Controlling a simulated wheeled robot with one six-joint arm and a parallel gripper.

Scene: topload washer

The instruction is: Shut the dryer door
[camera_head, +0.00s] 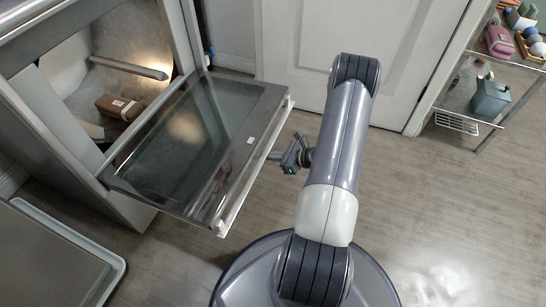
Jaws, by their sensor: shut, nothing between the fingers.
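The dryer (60,130) stands at the left with its opening lit inside. Its door (195,135) is open, folded down and out toward the right, with a dark glass panel in a grey frame. A pale strip (254,168) runs along the door's outer edge. My gripper (273,156) is shut and empty, just right of this outer edge. Whether it touches the strip I cannot tell. My arm reaches up from my base and partly hides the gripper's wrist.
A brown box-like item (119,106) lies inside the dryer. A pale tray-like surface (50,260) is at the lower left. A white panelled door (310,45) is behind. A shelf rack (490,75) with several items stands at the upper right. The wooden floor (440,200) at right is clear.

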